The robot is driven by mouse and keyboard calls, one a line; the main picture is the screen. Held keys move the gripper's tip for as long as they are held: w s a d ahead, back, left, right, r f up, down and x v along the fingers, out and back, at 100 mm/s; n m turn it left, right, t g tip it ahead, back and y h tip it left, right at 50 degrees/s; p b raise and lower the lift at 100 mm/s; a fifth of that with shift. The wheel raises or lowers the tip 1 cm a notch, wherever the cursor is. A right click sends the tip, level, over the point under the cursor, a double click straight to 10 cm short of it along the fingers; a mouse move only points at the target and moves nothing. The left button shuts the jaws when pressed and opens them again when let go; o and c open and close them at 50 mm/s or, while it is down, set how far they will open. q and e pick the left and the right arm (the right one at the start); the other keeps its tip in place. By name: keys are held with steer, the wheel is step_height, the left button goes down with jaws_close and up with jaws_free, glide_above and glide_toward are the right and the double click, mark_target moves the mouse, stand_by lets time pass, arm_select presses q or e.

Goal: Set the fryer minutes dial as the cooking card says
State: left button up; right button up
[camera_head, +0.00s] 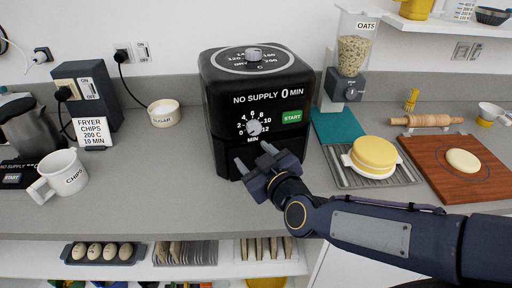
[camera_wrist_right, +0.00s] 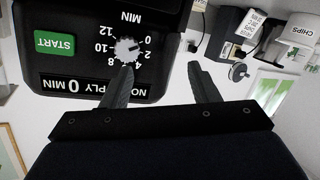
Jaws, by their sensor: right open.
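The black fryer (camera_head: 255,105) stands at the middle of the counter. Its front reads NO SUPPLY 0 MIN, with a green START button (camera_head: 292,117). The minutes dial (camera_head: 254,127) is a small light knob ringed by numbers 0 to 12; it also shows upside down in the right wrist view (camera_wrist_right: 128,48). The knob's exact pointer direction is hard to read. The cooking card (camera_head: 92,133) at left reads FRYER CHIPS 200 C 10 MIN. My right gripper (camera_head: 254,157) is open and empty just below the dial; one finger appears close to the knob, contact unclear. My left gripper is out of view.
At right are an OATS dispenser (camera_head: 352,55), a yellow round item (camera_head: 374,153) on a rack and a wooden board (camera_head: 435,155).

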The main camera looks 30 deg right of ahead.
mark_target(255, 130)
steer(key=w+d+h, duration=0.1)
steer(key=w, duration=0.1)
steer(key=w+d+t+h, duration=0.1)
steer(key=w+d, duration=0.1)
steer(key=w, duration=0.1)
steer(key=w+d+h+b, duration=0.1)
steer(key=w+d, duration=0.1)
steer(key=w, duration=0.1)
steer(key=shift+d+h, duration=0.15)
steer(key=shift+h, duration=0.15)
steer(key=c, duration=1)
